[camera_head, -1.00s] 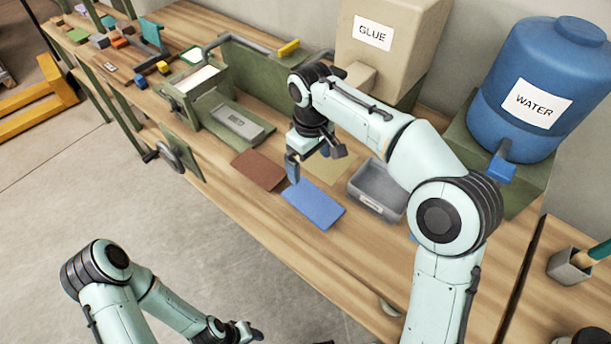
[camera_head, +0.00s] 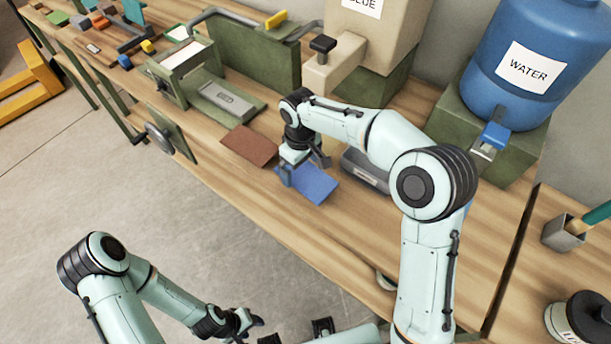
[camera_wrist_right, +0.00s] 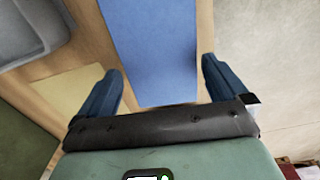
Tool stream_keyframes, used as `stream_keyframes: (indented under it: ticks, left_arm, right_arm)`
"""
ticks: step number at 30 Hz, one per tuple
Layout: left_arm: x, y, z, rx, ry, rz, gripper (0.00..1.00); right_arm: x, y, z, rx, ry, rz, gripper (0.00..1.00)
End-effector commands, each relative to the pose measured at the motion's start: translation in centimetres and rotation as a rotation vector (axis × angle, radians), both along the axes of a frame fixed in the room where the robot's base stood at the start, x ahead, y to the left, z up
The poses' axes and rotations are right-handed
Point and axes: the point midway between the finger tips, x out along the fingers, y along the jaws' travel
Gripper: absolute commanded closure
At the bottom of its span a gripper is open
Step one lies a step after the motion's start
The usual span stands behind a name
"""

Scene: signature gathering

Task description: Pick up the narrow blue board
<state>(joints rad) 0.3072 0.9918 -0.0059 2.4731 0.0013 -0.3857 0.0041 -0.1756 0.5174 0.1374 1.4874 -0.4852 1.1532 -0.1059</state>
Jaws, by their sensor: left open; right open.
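A blue board (camera_head: 318,186) lies flat on the wooden bench. My right gripper (camera_head: 303,174) is open just above its left part and hides some of it. In the right wrist view the blue board (camera_wrist_right: 152,50) runs from the top edge down between the two dark blue fingers of my right gripper (camera_wrist_right: 161,82), with a gap on each side. I cannot tell the exact height above it. My left gripper (camera_head: 248,326) is open and empty, low in the head view, away from the bench.
A brown board (camera_head: 249,146) lies left of the blue one. A grey tray (camera_head: 366,170) stands to its right, partly behind my right arm. A green press-like device (camera_head: 180,75), a glue container (camera_head: 395,40) and a blue water tank (camera_head: 530,70) stand behind.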

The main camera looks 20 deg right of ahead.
Motion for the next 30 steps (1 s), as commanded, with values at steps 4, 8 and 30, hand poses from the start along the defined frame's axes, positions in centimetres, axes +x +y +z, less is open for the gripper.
stream_keyframes:
  ticks: [4,8,30]
  left_arm:
    - [0.0,0.0,-0.1,0.000,0.000,0.000,0.48]
    - [0.0,0.0,0.0,0.000,0.000,0.000,0.48]
    - [0.6,0.0,0.9,0.000,-0.007,0.000,0.48]
  right_arm:
    - [0.0,0.0,-0.6,-0.001,0.001,0.000,0.00]
    - [0.0,0.0,-0.6,-0.001,0.001,0.000,0.00]
    - [0.2,0.0,4.6,0.000,-0.008,-0.001,0.40]
